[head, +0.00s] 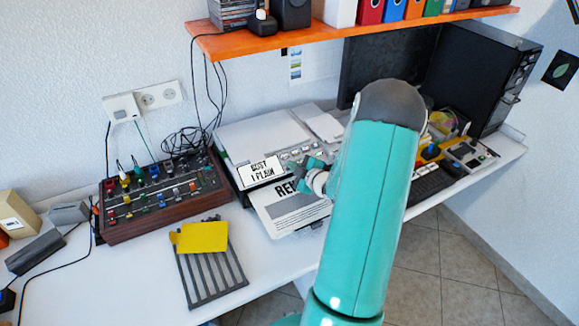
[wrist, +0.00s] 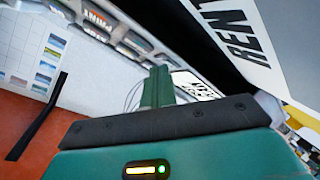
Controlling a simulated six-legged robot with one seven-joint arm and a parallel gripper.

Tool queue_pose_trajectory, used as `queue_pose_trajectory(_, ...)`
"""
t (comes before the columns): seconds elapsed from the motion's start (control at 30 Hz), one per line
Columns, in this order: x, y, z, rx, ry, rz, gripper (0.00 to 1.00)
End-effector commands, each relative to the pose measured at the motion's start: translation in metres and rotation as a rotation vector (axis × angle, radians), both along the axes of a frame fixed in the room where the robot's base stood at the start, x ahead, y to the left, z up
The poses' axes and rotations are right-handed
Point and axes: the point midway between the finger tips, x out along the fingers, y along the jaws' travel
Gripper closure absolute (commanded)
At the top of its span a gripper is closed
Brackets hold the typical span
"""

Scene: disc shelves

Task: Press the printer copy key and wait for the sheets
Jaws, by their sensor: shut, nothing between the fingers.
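The printer (head: 263,136) stands on the white desk against the wall, with a grey-white lid and a row of keys on its front panel. A white label with black text (head: 262,172) is on its front. A printed sheet (head: 290,207) lies at its output; large black letters on a sheet (wrist: 243,38) also show in the wrist view. My gripper (head: 311,172) is at the printer's front by the key panel. In the wrist view its shut fingers (wrist: 158,85) are close to the panel. My arm hides the printer's right side. I cannot tell whether the fingertips touch a key.
A mixer box with knobs (head: 158,195) stands left of the printer. A black rack with a yellow pad (head: 203,236) lies in front. An orange shelf (head: 350,36) hangs above. A dark computer tower (head: 482,75) and a keyboard (head: 432,184) are to the right.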

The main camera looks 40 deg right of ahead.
Motion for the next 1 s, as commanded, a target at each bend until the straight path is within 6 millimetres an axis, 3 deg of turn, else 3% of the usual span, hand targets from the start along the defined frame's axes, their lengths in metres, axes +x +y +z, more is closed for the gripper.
queue_pose_trajectory(1.0,-0.010,0.004,0.020,0.000,0.000,0.000,1.00)
